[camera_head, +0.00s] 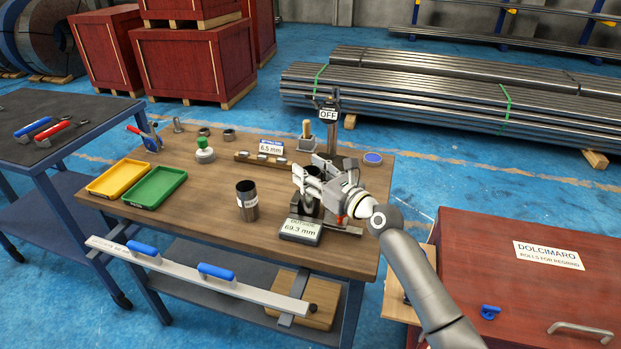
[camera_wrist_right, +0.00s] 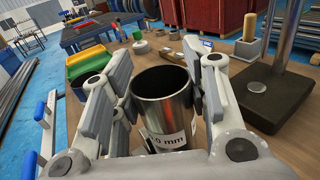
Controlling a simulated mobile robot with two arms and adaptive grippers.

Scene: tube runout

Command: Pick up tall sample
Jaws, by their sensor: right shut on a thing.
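My right gripper (camera_head: 318,186) is over the right part of the wooden workbench, beside a gauge display reading 69.3 mm (camera_head: 300,230). In the right wrist view its two fingers (camera_wrist_right: 163,100) are on either side of a shiny, open-topped metal tube sample (camera_wrist_right: 165,115) and shut on it. The held tube is upright with a white label, partly legible as "0 mm". In the head view the gripper hides most of it. Another dark, labelled tube sample (camera_head: 247,203) stands upright on the bench, left of the display. My left gripper is not in view.
A yellow tray (camera_head: 107,194) and a green tray (camera_head: 143,203) lie on the bench's left. A post with an OFF sign (camera_head: 328,114) stands behind my right gripper. A red cabinet (camera_head: 490,240) stands at right. Bare wood lies left of the standing tube.

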